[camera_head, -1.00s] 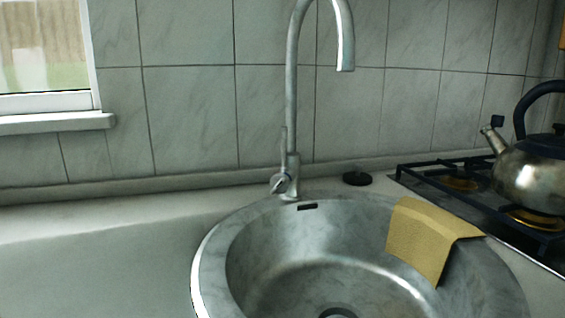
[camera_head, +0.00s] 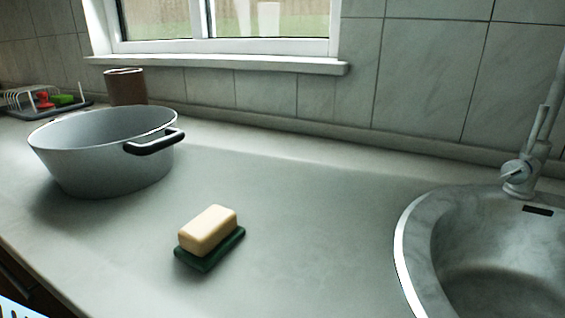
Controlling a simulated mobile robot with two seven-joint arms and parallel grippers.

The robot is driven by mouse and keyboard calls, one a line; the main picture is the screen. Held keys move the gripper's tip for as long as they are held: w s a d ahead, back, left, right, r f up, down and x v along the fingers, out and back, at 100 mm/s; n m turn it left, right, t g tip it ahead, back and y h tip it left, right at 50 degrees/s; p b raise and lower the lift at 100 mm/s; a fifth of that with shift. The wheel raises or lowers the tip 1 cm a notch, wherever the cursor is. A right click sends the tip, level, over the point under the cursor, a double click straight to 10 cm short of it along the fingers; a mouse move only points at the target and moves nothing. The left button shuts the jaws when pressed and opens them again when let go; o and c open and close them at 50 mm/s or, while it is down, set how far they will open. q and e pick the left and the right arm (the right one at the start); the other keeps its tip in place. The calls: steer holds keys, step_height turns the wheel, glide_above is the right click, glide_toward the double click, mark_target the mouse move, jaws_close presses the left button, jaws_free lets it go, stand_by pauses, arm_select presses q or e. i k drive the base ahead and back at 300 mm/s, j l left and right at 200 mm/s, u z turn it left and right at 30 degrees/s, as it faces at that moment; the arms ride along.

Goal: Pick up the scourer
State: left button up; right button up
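A flat dark green pad (camera_head: 212,254), which looks like the scourer, lies on the counter left of the sink. A cream block (camera_head: 208,230) with rounded edges rests on top of it and covers most of it. Only the pad's front and right edges show. I cannot tell whether the block and the pad are joined. Neither of my grippers is in view.
A large grey pot (camera_head: 83,167) with a black handle (camera_head: 154,142) stands left of the pad. Behind it are a brown canister (camera_head: 126,88) and a dish rack (camera_head: 38,104). The sink (camera_head: 412,240) is at right. The counter (camera_head: 310,220) between is clear.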

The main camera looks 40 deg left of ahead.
mark_target(205, 240)
steer(key=u, duration=1.3)
